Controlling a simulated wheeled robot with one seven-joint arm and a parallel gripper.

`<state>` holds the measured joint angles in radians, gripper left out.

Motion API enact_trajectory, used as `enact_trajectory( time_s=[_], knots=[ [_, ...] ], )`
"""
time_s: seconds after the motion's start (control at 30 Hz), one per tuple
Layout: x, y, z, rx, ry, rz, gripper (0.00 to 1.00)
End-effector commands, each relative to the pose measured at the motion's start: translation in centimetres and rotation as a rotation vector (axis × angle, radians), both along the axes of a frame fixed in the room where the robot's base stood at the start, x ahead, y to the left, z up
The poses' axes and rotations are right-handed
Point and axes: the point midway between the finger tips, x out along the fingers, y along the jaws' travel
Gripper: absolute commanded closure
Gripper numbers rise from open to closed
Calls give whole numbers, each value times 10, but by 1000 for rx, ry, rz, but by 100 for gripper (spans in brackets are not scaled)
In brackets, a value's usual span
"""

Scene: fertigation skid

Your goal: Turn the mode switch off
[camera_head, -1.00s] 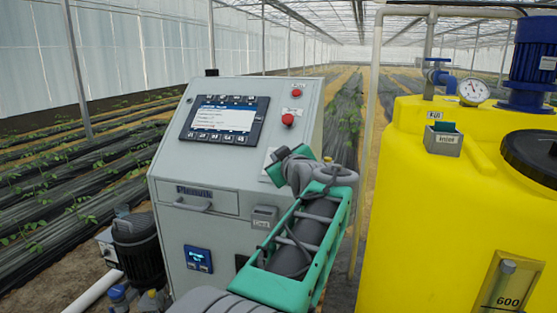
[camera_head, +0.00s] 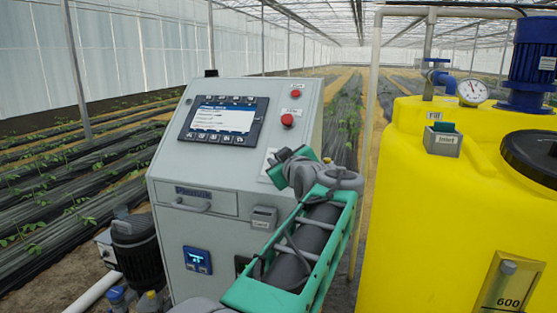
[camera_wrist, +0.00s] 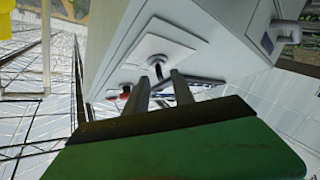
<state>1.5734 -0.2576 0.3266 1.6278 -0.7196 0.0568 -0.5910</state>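A white plate with a rotary switch (camera_wrist: 160,68), probably the mode switch, is on the face of the grey control cabinet in the wrist view. The dark switch handle shows just beyond and between the two fingers of my gripper (camera_wrist: 163,77). The fingers are apart with a gap between them; I cannot tell whether they touch the handle. The cabinet (camera_head: 212,232) stands upright, with a lit screen (camera_head: 224,119) above left of my arm.
Red buttons (camera_head: 288,120) are on the cabinet's upper right. A yellow tank (camera_head: 420,210) with a pressure gauge (camera_head: 472,91) and blue motor (camera_head: 533,60) stands close on the right. A dark pump (camera_head: 138,250) stands at lower left. Crop rows lie behind.

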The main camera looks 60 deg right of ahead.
Motion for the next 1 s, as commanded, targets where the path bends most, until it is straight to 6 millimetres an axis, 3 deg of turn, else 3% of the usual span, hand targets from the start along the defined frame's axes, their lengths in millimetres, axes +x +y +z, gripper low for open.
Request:
enact_trajectory(
  time_s=[0.3,0.73,0.87,0.97,1.0],
  knots=[
    [-39,42,7,-1,1,-3,70],
    [-40,46,8,2,1,1,70],
    [-9,60,-3,55,9,43,70],
    [46,93,-30,165,33,119,70],
    [71,114,-45,221,51,155,70]
  ],
)
